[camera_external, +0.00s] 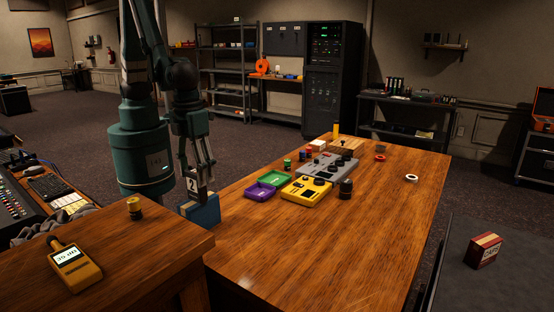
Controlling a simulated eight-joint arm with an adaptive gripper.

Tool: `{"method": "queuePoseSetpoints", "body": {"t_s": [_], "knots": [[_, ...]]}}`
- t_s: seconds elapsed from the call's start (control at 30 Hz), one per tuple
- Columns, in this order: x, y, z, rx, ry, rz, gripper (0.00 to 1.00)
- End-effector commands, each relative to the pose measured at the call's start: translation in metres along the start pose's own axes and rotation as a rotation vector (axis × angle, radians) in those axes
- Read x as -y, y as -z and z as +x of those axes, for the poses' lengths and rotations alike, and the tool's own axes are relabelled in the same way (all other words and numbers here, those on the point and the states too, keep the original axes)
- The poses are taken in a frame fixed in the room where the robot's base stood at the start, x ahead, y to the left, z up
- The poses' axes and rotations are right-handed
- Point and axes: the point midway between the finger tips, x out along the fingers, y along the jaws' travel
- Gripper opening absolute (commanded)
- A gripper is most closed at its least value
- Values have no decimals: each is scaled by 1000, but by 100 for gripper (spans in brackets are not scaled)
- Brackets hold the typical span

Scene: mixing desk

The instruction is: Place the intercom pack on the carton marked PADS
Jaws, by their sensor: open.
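A small dark pack with a white label reading "2" (193,186), which looks like the intercom pack, is at my fingertips. My gripper (203,178) points down over the left end of the wooden table and is open. The pack is partly hidden by the fingers; I cannot tell whether they touch it. A blue box (208,212) is directly below the pack; I cannot tell whether the two touch. No PADS marking can be read on the blue box. A red and cream carton (485,251) at the right has a label that seems to read CAPS.
A yellow handheld device (72,268) and a brass-topped jar (134,208) are on the near left desk. Purple (260,192) and green (275,178) trays, a yellow unit (307,190) and a grey unit (327,168) stand mid-table. The table's near right is clear.

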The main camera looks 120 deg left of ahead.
Motion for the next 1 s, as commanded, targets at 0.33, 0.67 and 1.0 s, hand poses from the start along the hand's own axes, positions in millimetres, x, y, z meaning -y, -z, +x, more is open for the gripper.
{"method": "queuePoseSetpoints", "body": {"t_s": [0.33,0.67,1.0], "knots": [[-1,0,-40,0,0,0,56],[0,0,-63,0,0,0,56],[0,0,-65,0,0,0,56]]}}
